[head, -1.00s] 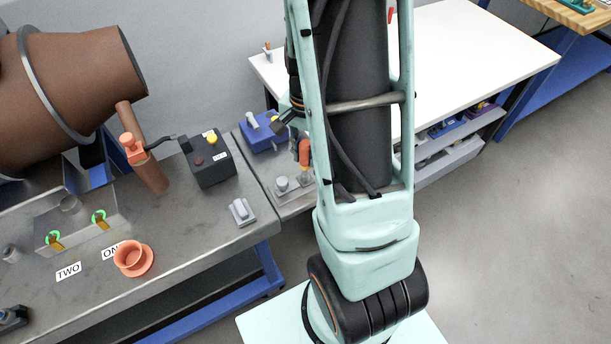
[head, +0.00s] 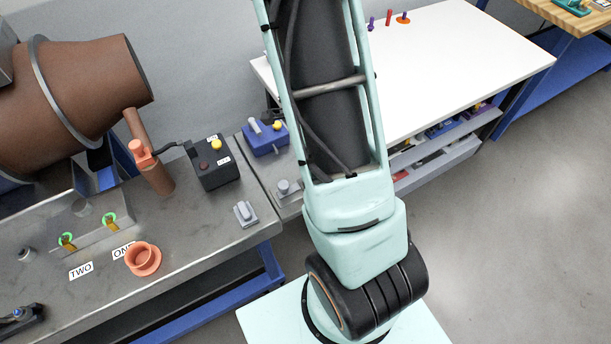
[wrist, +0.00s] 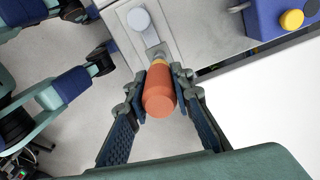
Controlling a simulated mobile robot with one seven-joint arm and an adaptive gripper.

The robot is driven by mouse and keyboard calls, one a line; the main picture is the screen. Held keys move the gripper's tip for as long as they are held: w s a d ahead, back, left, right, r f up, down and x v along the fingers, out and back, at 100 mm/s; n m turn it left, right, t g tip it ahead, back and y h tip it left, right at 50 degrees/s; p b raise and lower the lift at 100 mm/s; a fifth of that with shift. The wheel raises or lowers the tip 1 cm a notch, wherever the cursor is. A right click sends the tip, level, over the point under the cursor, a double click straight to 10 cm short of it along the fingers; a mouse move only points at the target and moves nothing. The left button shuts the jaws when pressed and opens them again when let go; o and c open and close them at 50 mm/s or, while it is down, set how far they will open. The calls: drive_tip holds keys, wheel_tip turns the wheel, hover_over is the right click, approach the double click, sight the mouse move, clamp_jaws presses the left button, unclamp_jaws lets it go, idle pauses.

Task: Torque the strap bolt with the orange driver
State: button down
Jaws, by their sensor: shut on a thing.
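The orange driver (wrist: 159,94) is between the fingers of my gripper (wrist: 160,82) in the wrist view. The gripper is shut on its orange handle, and a yellow collar shows beyond it. The driver's far end overlaps a light grey holder (wrist: 172,28); I cannot tell whether it is still seated there. In the head view my arm hides the gripper and the driver. An orange clamp (head: 141,152) sits on a brown pipe (head: 158,178) on the left bench. I cannot make out the strap bolt for certain.
A blue box (head: 265,140) stands near the holder. The white table (head: 455,50) is mostly clear.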

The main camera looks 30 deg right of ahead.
drive_tip(key=shift+m, duration=0.4)
drive_tip(key=shift+r, duration=0.2)
drive_tip(key=shift+r+p, duration=0.45)
drive_tip(key=shift+p, duration=0.1)
drive_tip(key=shift+f+n+b, duration=0.2)
drive_tip(key=shift+n+b, duration=0.45)
drive_tip(key=shift+n, duration=0.35)
drive_tip(key=n+b, duration=0.2)
drive_tip(key=n, duration=0.4)
drive_tip(key=shift+w+b, duration=0.1)
drive_tip(key=shift+b, duration=0.3)
drive_tip(key=n+b, duration=0.1)
drive_tip(key=n, duration=0.3)
drive_tip(key=shift+b, duration=0.4)
drive_tip(key=n, duration=0.3)
drive_tip(key=shift+r+b, duration=0.2)
drive_tip(key=shift+b, duration=0.2)
drive_tip(key=shift+f, duration=0.1)
